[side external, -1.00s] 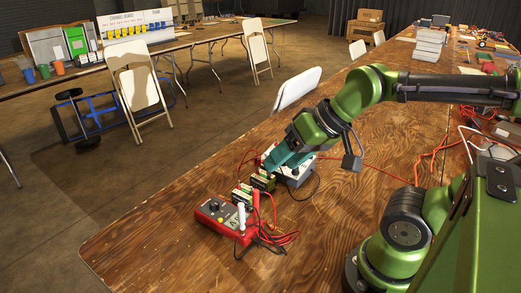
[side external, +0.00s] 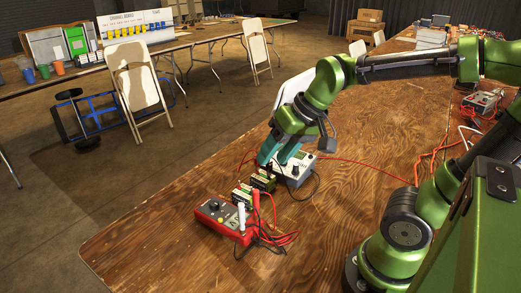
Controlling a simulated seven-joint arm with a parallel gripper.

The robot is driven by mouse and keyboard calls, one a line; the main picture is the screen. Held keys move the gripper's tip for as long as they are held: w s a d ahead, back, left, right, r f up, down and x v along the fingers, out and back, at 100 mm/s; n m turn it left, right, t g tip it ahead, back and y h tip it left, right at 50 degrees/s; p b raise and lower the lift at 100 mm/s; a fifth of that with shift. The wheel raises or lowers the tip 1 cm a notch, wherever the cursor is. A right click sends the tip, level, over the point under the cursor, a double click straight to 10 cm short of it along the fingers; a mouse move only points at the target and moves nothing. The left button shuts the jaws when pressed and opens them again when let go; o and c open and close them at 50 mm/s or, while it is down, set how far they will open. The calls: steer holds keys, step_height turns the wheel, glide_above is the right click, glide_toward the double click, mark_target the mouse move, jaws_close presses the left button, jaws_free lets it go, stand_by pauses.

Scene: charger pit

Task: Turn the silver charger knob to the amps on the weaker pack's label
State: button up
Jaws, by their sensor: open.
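The charger (side external: 304,167) is a pale grey box on the wooden table, with a dark knob-like part (side external: 295,170) on its top. My gripper (side external: 274,160) has teal fingers, is open, and hangs over the back left part of the charger. I cannot tell whether a fingertip touches it. No silver knob can be made out clearly, and the gripper may hide part of the charger's top.
A red meter (side external: 222,217) with a dial, a white upright marker (side external: 241,217) and tangled red and black leads stand at the front. An orange cable (side external: 360,165) runs right from the charger. The table's front left (side external: 140,240) is bare.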

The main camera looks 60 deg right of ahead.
steer(key=w+d+f+n+g+h, duration=0.1)
steer(key=w+d+g, duration=0.1)
steer(key=w+d, duration=0.35)
steer(key=w+d+f+n+g+h, duration=0.1)
steer(key=w+d+n+g+h, duration=0.1)
steer(key=d, duration=0.6)
steer(key=w+d+n+g+h, duration=0.1)
steer(key=w+d+g, duration=0.1)
steer(key=w+d, duration=0.35)
steer(key=d+f, duration=0.1)
steer(key=f, duration=0.4)
steer(key=s+d+f, duration=0.1)
steer(key=d+f, duration=0.1)
steer(key=f, duration=0.3)
steer(key=d+f, duration=0.1)
steer(key=f, duration=0.5)
steer(key=shift+s+d, duration=0.25)
steer(key=shift+d, duration=0.15)
steer(key=shift+c, duration=0.3)
jaws_close()
